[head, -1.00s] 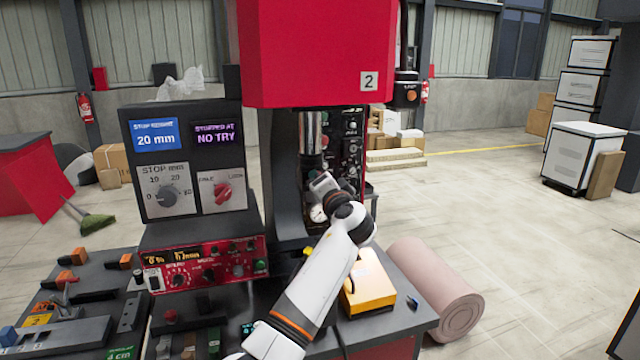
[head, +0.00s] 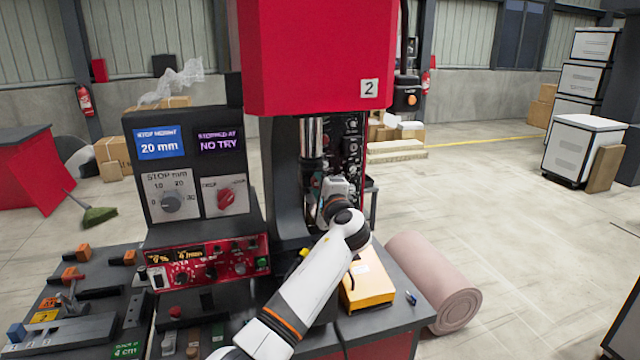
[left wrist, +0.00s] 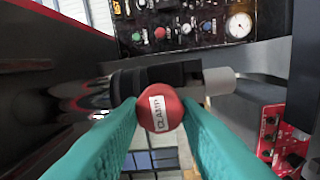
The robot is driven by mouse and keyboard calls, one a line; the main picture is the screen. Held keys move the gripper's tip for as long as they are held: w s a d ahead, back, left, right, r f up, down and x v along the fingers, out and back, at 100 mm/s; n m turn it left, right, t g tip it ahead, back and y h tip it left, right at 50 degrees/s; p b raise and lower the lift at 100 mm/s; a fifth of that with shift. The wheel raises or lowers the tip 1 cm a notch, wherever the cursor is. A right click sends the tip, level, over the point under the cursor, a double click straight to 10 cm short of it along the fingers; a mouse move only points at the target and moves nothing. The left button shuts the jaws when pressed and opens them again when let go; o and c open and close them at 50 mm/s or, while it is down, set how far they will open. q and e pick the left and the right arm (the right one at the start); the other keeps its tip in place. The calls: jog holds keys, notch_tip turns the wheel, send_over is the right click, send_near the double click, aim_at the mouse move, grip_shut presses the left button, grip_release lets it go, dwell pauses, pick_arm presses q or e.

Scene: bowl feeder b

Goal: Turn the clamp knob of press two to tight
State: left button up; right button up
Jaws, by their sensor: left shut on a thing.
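Press two (head: 310,55) is a tall machine with a red head and a "2" plate. Its red round clamp knob (left wrist: 160,107) shows in the left wrist view, with a white "CLAMP" label standing almost upright. My left gripper (left wrist: 160,112) has its teal fingers on both sides of the knob and is shut on it. In the head view my left gripper (head: 315,188) is at the press column under the red head, mostly covered by my own wrist, and the knob is hidden there. My right gripper is not in view.
Left of the press stands a dark panel (head: 133,185) reading "20 mm" and "NO TRY", with a red selector knob (head: 228,199). A red control box (head: 215,270) is below it. A yellow box (head: 368,287) lies beside my forearm. A pink roll (head: 425,280) is at the right.

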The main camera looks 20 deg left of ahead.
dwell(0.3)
pick_arm(q)
jog(key=o, duration=1)
jog(key=b+v, duration=0.5)
jog(key=v, duration=0.7)
jog(key=shift+f, duration=0.15)
